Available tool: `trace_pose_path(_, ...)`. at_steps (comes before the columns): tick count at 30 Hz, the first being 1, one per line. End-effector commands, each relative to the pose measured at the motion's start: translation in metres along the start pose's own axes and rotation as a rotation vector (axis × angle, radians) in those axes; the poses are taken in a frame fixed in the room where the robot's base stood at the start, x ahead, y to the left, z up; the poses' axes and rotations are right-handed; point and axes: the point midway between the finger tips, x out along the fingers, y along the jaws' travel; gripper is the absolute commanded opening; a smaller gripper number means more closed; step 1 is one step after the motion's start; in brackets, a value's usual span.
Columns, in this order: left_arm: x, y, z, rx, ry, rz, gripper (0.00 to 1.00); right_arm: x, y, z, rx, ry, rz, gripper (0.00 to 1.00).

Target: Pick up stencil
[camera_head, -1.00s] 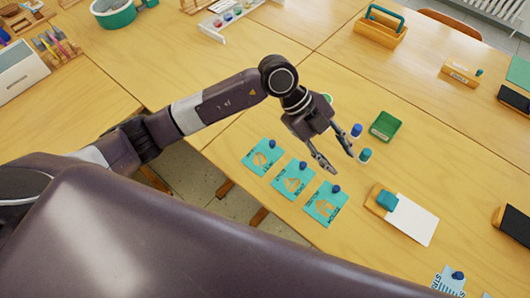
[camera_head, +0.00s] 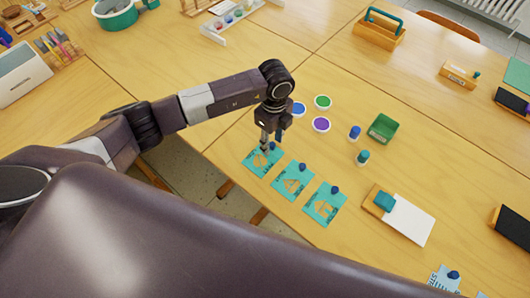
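Three teal stencils with cut-out shapes and dark blue knobs lie in a row along the table's near edge: the left stencil (camera_head: 257,165), the middle stencil (camera_head: 292,183) and the right stencil (camera_head: 322,208). My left gripper (camera_head: 270,146) points down at the far edge of the left stencil, right by its knob. The fingers partly cover that knob, and I cannot tell whether they touch it or how far apart they are. My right gripper is not in view.
Blue, green (camera_head: 323,102) and purple (camera_head: 321,124) paint dishes lie just beyond the gripper. Small bottles (camera_head: 355,132) and a green tray (camera_head: 383,128) stand to the right. A white sheet on a board (camera_head: 407,222) lies farther right.

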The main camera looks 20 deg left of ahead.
Motion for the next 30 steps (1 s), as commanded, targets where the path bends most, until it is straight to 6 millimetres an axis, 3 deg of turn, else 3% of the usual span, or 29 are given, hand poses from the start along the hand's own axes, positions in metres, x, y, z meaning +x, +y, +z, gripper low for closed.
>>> trace_pose_path(8,0.004,0.0,-0.0003,0.0,0.001,0.0,0.36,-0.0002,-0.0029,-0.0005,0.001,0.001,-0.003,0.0)
trace_pose_path(18,0.0035,-0.0002,-0.0005,0.001,0.001,-0.001,0.0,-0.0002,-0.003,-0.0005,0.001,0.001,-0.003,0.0)
trace_pose_path(30,0.0,-0.0008,-0.0004,0.001,0.002,-0.002,0.0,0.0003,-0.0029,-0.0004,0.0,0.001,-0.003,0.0)
